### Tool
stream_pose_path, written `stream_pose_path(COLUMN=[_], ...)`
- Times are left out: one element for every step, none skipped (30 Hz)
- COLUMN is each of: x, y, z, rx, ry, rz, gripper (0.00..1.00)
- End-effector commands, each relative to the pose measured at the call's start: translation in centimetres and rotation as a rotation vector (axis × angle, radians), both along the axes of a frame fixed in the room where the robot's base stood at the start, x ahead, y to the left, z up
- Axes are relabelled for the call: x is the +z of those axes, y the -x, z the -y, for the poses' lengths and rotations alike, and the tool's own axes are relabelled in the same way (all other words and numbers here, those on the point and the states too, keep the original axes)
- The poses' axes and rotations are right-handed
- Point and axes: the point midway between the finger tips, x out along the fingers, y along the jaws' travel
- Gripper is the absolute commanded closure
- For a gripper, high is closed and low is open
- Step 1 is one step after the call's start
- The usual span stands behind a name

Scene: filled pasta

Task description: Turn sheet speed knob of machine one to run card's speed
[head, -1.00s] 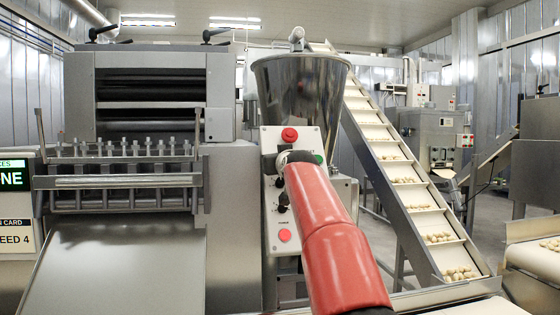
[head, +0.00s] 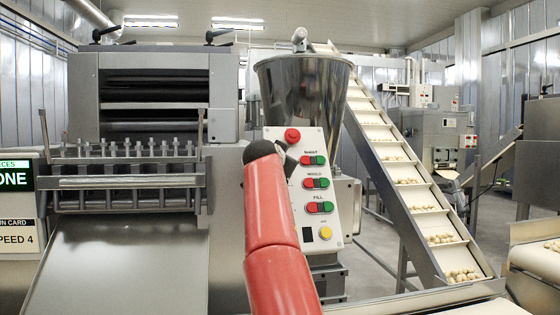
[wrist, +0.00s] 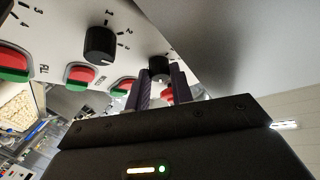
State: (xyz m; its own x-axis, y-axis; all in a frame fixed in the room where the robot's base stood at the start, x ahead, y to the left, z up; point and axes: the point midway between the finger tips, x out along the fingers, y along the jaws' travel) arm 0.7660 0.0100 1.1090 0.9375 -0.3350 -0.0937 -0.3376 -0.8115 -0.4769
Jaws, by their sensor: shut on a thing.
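The white control panel (head: 332,205) of the machine has rows labelled sheet, mould and fill, each with red and green buttons. In the wrist view my gripper (wrist: 161,88) is shut on a small black knob (wrist: 160,67) at the end of the row, which looks like the sheet speed knob. Its pointer and scale are mostly hidden. The neighbouring black knob (wrist: 100,44) has numbers around it. In the head view my red arm hides the knobs and the gripper.
A red stop button (head: 292,135) sits at the panel's top and a yellow button (head: 325,233) near its bottom. A steel hopper (head: 303,100) stands behind. An inclined conveyor (head: 415,180) carrying pasta rises at the right. The roller machine (head: 140,110) stands at the left.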

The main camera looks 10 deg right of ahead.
Motion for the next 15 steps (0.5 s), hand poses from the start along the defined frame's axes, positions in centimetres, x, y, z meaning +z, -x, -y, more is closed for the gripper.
stream_pose_path(x=[-0.08, -0.04, -0.07, -0.07, -0.06, -0.1, -0.11, -0.09, -0.06, -0.06, -0.07, -0.08, -0.09, -0.09, -0.09], y=[-0.06, -0.05, -0.05, -0.07, -0.07, -0.08, -0.08, -0.07, -0.07, -0.06, -0.06, -0.06, -0.06, -0.06, -0.06], z=[0.05, 0.02, 0.02, 0.02, 0.02, 0.04, 0.03, 0.01, -0.02, -0.02, -0.03, -0.03, -0.03, -0.03, -0.03], rx=[-0.008, -0.011, -0.015, -0.018, -0.02, -0.024, -0.025, -0.026, -0.026, -0.027, -0.028, -0.028, -0.028, -0.028, -0.029], ry=[-0.01, -0.015, -0.023, -0.028, -0.031, -0.035, -0.038, -0.04, -0.043, -0.044, -0.046, -0.047, -0.047, -0.047, -0.047], rz=[-0.002, -0.001, -0.002, -0.002, -0.002, -0.003, -0.004, -0.004, -0.003, -0.003, -0.002, -0.003, -0.003, -0.003, -0.003], gripper=[1.0, 1.0, 1.0, 1.0, 1.0, 1.0, 1.0, 1.0, 1.0, 1.0, 1.0, 1.0, 1.0, 1.0, 1.0])
